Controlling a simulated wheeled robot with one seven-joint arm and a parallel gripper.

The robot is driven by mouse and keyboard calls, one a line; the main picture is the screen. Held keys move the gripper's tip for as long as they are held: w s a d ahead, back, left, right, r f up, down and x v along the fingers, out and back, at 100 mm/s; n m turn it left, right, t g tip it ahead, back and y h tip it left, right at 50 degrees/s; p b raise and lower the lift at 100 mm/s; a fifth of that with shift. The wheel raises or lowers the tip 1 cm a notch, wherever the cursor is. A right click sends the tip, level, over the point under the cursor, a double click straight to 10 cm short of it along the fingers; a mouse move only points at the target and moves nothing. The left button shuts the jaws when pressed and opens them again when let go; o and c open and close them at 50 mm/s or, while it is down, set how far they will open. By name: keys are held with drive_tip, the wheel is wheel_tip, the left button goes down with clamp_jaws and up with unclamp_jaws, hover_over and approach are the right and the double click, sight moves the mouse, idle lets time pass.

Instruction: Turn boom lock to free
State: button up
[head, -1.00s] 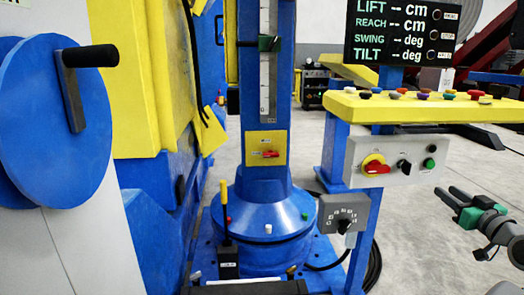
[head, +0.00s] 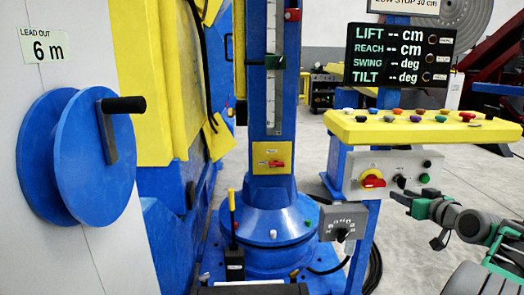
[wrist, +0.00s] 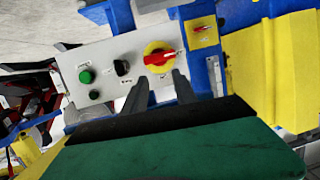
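A small yellow plate with a red handle (head: 270,163) is on the blue column (head: 270,75); its label is too small to read. The handle lies roughly level. The plate also shows at the top of the wrist view (wrist: 204,31). A grey control box (head: 405,169) holds a red rotary switch on a yellow disc (head: 373,179), a black knob and a green button.
A yellow button shelf (head: 425,127) juts out above the control box. A grey dial box (head: 343,221) hangs lower left of it. A yellow-topped lever (head: 232,215) stands before the column base. A blue reel (head: 95,155) with a black handle is at left.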

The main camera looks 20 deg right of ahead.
drive_tip(key=w+a+r+g+y+p, duration=0.15)
drive_tip(key=a+r+p, duration=0.35)
drive_tip(key=a, duration=0.5)
drive_tip(key=a+r+n+g+p, duration=0.1)
drive_tip(key=a+r+g+p, duration=0.1)
drive_tip(key=a+p, duration=0.6)
drive_tip(key=w+a+r+g+y+p, duration=0.15)
drive_tip(key=a+r+p, duration=0.3)
drive_tip(key=a, duration=0.65)
drive_tip(key=s+a+r+g+p, duration=0.1)
drive_tip(key=s+a+g+p, duration=0.2)
drive_tip(key=s+a+p, duration=0.4)
drive_tip(key=s+a+r+g+h+p, duration=0.1)
drive_tip(key=s+a+r+g+p, duration=0.1)
drive_tip(key=s+a+p, duration=0.5)
drive_tip(key=s+a+g, duration=0.1)
drive_tip(key=s, duration=0.5)
drive_tip(key=shift+s+n+g, duration=0.3)
drive_tip(key=shift+n+g, duration=0.1)
drive_tip(key=shift+o, duration=0.3)
